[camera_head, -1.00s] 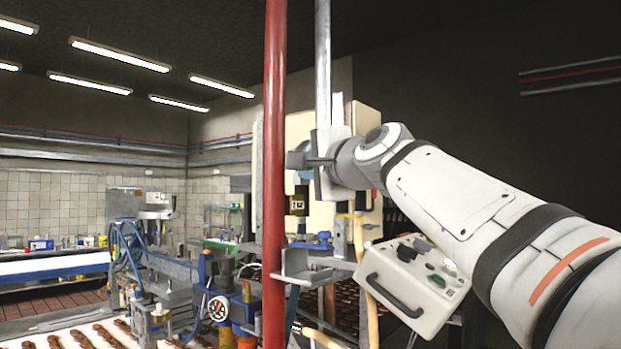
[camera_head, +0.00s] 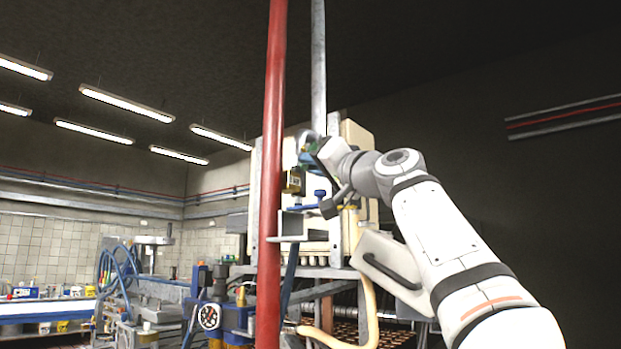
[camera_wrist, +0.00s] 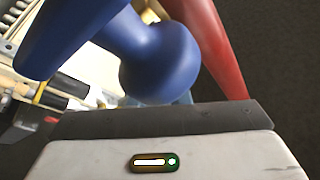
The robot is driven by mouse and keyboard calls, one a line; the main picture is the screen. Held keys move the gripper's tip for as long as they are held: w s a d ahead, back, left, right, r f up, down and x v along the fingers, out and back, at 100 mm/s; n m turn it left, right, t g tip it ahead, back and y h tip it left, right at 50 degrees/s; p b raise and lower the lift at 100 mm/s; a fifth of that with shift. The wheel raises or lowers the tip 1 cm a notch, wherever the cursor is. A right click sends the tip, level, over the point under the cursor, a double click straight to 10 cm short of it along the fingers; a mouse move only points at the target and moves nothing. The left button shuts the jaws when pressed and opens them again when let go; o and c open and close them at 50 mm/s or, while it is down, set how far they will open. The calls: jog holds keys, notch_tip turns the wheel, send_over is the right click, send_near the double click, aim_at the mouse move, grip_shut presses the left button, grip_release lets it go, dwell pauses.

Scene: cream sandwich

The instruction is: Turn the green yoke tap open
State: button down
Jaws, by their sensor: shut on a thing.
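Only a bit of green shows past my gripper, so the tap's handle position and the exact grip are hidden. In the wrist view my gripper's dark edge spans the lower part, and its fingertips are not clear. A large blue rounded part (camera_wrist: 160,62) fills the space just beyond it. No green part of the tap shows there.
The red pipe (camera_head: 271,200) stands upright close left of my gripper. A blue tap (camera_head: 320,194) and a brass-coloured box (camera_head: 293,182) sit just below. A grey bracket (camera_head: 290,228) juts out under them. A cream panel (camera_head: 357,150) stands behind. Open space lies to the right.

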jog(key=shift+w+d+f+n+g+y, duration=0.1)
jog(key=shift+w+d+n+g+y, duration=0.4)
jog(key=shift+n, duration=0.85)
jog(key=shift+w+d+f+n+g+y, duration=0.25)
jog(key=shift+n+y, duration=0.45)
jog(key=shift+n, duration=0.7)
jog(key=shift+w+d+n+g+y, duration=0.1)
jog(key=shift+w+n+g+y, duration=0.4)
jog(key=shift+n, duration=0.85)
jog(key=shift+d+n, duration=0.15)
jog(key=shift+n, duration=0.45)
jog(key=c, duration=1.4)
grip_release()
jog(key=shift+o, duration=0.2)
jog(key=shift+f, duration=0.15)
